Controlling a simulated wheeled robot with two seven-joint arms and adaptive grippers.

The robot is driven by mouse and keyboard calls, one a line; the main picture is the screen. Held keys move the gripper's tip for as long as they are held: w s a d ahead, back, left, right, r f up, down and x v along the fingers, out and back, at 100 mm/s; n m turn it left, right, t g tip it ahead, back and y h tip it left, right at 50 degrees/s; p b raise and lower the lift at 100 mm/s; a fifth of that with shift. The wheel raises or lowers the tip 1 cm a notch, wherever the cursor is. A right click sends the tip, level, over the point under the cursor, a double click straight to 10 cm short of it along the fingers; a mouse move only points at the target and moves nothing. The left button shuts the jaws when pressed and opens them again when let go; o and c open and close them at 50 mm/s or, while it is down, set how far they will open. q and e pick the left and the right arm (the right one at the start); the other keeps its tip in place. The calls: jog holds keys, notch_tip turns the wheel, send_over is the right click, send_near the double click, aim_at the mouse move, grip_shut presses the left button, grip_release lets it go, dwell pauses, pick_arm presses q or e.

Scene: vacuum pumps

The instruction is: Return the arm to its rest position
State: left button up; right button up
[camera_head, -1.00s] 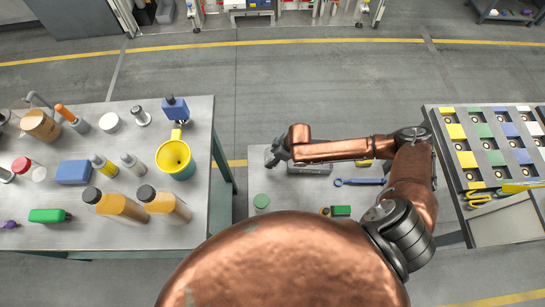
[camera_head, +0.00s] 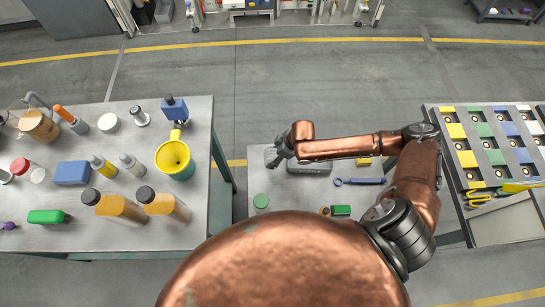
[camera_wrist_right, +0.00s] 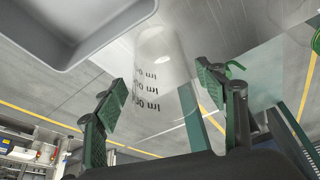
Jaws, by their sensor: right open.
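My right arm reaches left over the middle table (camera_head: 300,188), and its dark right gripper (camera_head: 275,158) is above that table's left part. In the right wrist view the two green-padded fingers of this gripper (camera_wrist_right: 163,88) are spread apart. A clear beaker (camera_wrist_right: 160,58) with printed ml marks shows beyond and between the fingers; I cannot tell whether they touch it. A grey tray (camera_head: 310,169) lies partly hidden under the forearm, and a grey tray-like container (camera_wrist_right: 75,25) fills the wrist view's upper left. My left gripper is not in view.
The left table (camera_head: 120,205) holds bottles, a blue box (camera_head: 73,172) and a yellow funnel (camera_head: 173,158). A blue wrench (camera_head: 360,182) and a green-lidded jar (camera_head: 262,202) lie on the middle table. A rack of coloured slots (camera_head: 492,145) stands right. The floor ahead is clear.

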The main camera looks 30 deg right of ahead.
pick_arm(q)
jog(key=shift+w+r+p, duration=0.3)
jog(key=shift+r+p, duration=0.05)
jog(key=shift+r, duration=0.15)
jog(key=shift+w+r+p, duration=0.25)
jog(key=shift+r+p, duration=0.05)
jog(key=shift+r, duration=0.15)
pick_arm(e)
jog(key=shift+v, duration=2.6)
jog(key=shift+a, duration=0.1)
